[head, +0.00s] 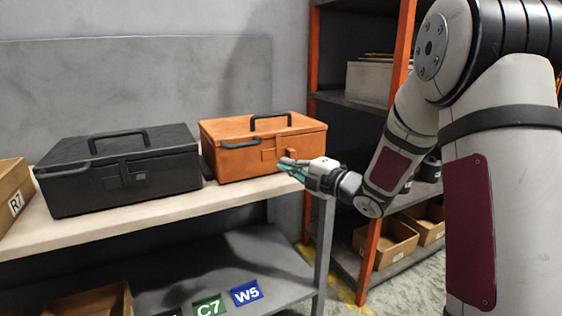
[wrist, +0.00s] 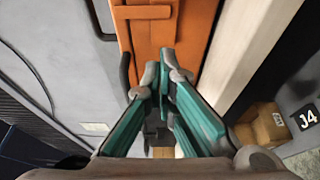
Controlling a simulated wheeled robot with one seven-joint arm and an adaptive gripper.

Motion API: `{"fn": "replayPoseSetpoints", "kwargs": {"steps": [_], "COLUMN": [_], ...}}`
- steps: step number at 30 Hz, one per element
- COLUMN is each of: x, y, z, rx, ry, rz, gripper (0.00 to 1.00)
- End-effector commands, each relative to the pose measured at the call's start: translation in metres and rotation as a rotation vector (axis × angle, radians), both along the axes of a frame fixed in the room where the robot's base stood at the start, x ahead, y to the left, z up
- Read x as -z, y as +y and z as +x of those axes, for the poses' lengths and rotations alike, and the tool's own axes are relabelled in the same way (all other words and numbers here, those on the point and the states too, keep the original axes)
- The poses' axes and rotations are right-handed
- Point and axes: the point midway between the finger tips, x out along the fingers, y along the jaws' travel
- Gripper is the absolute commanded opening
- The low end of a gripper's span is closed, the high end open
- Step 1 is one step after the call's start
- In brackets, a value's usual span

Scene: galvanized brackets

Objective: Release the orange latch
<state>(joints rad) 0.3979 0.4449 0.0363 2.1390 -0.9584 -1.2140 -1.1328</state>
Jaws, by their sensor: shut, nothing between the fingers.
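The orange toolbox (head: 235,163) stands on the right end of the shelf top, lid closed, with a black handle on top. Its orange latch (head: 268,155) is a small plate on the front face, the same colour as the box. In the wrist view the orange box (wrist: 191,35) fills the top middle, and a raised orange piece (wrist: 150,13) there looks like the latch. My gripper (head: 286,163) is shut and empty, with its fingertips close to the front face just right of the latch. In the wrist view the gripper tips (wrist: 164,62) meet; contact with the box cannot be told.
A black toolbox (head: 122,172) stands to the left on the same shelf (head: 145,210), with a cardboard bin labelled R7 (head: 12,196) at the far left. An orange-posted rack (head: 397,60) with cardboard bins stands behind at the right. The wall is close behind the boxes.

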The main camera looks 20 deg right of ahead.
Motion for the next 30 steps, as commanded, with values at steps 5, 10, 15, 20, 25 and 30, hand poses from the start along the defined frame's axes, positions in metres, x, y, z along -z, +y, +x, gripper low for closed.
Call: {"fn": "replayPoseSetpoints", "kwargs": {"steps": [5, 10, 15, 20, 25, 30], "x": [-0.001, 0.000, 0.001, 0.001, 0.001, -0.001], "y": [-0.016, -0.023, -0.025, -0.025, -0.025, -0.025], "z": [-0.027, -0.042, -0.046, -0.046, -0.046, -0.045], "rx": [0.002, 0.000, -0.001, -0.001, -0.001, 0.013], "ry": [0.001, 0.001, 0.001, 0.001, 0.001, 0.014], "rz": [0.000, 0.000, 0.000, 0.000, 0.000, -0.001], "gripper": [0.00, 0.00, 0.00, 0.00, 0.00, 0.00]}}
